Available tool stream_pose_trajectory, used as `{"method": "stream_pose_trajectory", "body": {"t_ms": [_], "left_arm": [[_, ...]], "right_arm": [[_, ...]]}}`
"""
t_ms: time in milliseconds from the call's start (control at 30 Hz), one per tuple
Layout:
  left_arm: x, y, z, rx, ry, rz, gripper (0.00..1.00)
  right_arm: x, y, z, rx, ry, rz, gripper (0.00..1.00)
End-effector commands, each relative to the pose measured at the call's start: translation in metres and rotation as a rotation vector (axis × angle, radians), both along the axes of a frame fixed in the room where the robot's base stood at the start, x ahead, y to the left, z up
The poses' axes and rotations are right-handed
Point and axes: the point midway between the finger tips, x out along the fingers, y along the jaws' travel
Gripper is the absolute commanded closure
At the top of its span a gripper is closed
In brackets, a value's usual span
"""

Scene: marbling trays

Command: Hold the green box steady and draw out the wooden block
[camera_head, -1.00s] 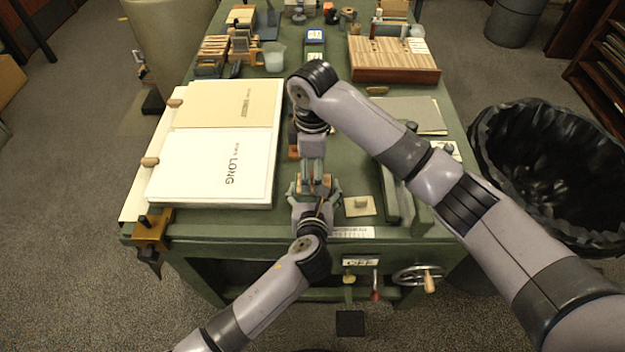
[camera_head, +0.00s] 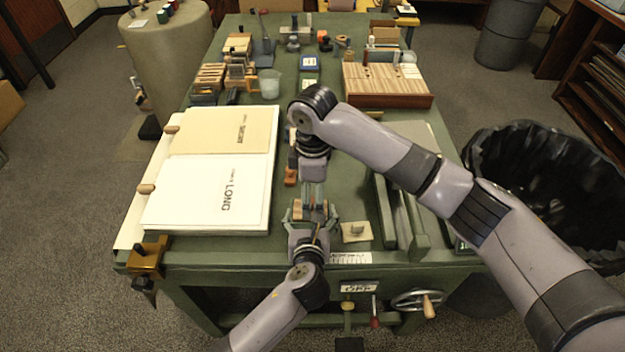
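My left gripper (camera_head: 311,213) is near the table's front edge, its fingers spread to either side of a small brownish wooden piece (camera_head: 317,211). I cannot tell whether they press on anything. My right gripper (camera_head: 314,193) points down at the same spot from the far side, its fingertips close to the wooden piece. Whether it is shut on that piece is too small to tell. No green box can be made out clearly; the grippers cover the spot between them.
A white board with paper sheets (camera_head: 205,195) lies left. A long green tray-like frame (camera_head: 416,236) and a small beige card (camera_head: 356,238) lie right of the grippers. A wooden comb-like box (camera_head: 385,99) stands further back. A black-lined bin (camera_head: 540,185) stands right of the table (camera_head: 240,252).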

Motion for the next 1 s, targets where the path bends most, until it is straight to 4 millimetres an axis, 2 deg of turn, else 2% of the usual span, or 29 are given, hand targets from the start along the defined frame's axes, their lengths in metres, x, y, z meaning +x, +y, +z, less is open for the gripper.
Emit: {"method": "stream_pose_trajectory", "body": {"t_ms": [33,200,400,800,1000], "left_arm": [[0.000,0.000,0.001,0.000,-0.002,-0.001,0.59],[0.000,0.000,0.001,0.000,-0.002,-0.001,0.59],[0.000,0.000,0.001,0.000,-0.002,0.000,0.59],[0.000,0.000,0.001,0.000,-0.002,-0.001,0.59],[0.000,0.000,0.001,0.000,-0.002,-0.001,0.59]], "right_arm": [[-0.001,-0.001,-0.011,-0.003,0.003,-0.001,0.28],[-0.001,-0.001,-0.042,-0.002,0.003,-0.002,0.28],[0.000,0.000,-0.063,-0.001,0.000,0.000,0.28],[0.000,0.000,-0.070,0.000,-0.001,0.001,0.28],[0.000,0.000,-0.070,0.000,-0.001,0.000,0.41]]}}
